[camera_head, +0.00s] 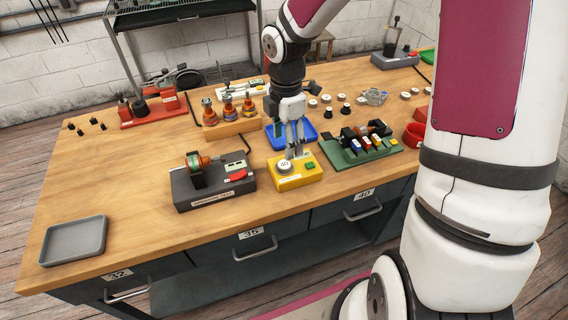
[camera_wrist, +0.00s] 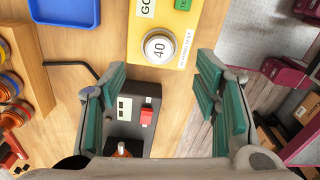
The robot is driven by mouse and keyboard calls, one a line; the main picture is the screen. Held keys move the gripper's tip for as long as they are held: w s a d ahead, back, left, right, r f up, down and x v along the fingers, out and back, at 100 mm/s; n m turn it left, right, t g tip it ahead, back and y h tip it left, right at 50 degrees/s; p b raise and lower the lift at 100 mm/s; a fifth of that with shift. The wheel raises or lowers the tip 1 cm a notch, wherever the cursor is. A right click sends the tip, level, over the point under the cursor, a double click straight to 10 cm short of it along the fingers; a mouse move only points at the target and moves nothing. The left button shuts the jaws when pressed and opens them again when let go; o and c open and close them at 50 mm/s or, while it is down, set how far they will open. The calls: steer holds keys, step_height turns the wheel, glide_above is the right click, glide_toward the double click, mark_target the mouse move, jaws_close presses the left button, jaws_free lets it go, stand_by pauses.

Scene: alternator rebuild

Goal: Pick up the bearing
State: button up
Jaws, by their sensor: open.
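The bearing (camera_head: 285,168) is a small pale round part marked 40. It sits on the top of the yellow test box (camera_head: 302,180) near the bench's front edge. In the wrist view the bearing (camera_wrist: 159,47) lies flat on the yellow box (camera_wrist: 196,12), beside a green button. My gripper (camera_head: 294,154) points down just above the box, close to the bearing. In the wrist view my gripper (camera_wrist: 160,82) has its teal-padded fingers wide apart with nothing between them. The bearing shows beyond the fingertips. I cannot tell the exact height gap.
A dark tester (camera_head: 212,191) stands left of the yellow box, and a green fixture (camera_head: 350,157) with parts stands right. A blue tray (camera_head: 309,128) lies behind. Several small round parts lie at the back right. A grey tray (camera_head: 74,240) is at front left, with clear bench around it.

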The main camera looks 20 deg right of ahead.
mark_target(285, 164)
steer(key=shift+a+f, duration=0.15)
steer(key=shift+f, duration=3.7)
steer(key=c, duration=1.3)
